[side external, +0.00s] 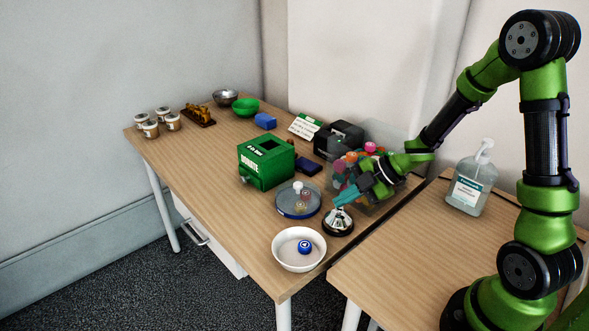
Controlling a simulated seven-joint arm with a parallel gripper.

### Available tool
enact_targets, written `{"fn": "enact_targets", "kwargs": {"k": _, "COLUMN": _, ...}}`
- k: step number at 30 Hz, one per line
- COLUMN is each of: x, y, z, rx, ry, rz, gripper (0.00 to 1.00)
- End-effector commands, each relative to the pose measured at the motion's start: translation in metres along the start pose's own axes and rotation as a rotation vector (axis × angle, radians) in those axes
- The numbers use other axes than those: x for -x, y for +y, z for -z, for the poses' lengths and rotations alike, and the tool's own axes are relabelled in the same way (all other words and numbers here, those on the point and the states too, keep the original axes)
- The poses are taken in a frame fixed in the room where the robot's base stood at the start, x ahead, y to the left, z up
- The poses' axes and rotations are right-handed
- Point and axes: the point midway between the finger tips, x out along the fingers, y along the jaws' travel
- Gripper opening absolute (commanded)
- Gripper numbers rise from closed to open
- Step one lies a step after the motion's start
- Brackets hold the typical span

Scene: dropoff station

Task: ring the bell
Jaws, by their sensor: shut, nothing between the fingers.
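The bell (338,221) is a silver desk bell on a dark round base. The fingertips are right at or just above the top of the bell in the side view. I cannot tell whether they touch it. The fingertips partly hide the bell's top.
A white bowl (284,259) with a blue item and a round tray (284,210) with small jars stand close to the bell. A clear bin (396,192) of colourful items is behind my gripper. A green box (253,176) is farther left. A pump bottle (467,191) stands right.

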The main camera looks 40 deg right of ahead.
Motion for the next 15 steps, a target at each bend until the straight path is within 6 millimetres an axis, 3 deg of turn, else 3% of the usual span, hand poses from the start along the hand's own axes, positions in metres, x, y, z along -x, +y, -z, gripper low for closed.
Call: {"fn": "enact_targets", "kwargs": {"k": 15, "x": 0.0097, "y": 0.0070, "z": 0.0070, "rx": 0.000, "ry": 0.000, "rz": 0.000, "gripper": 0.00}}
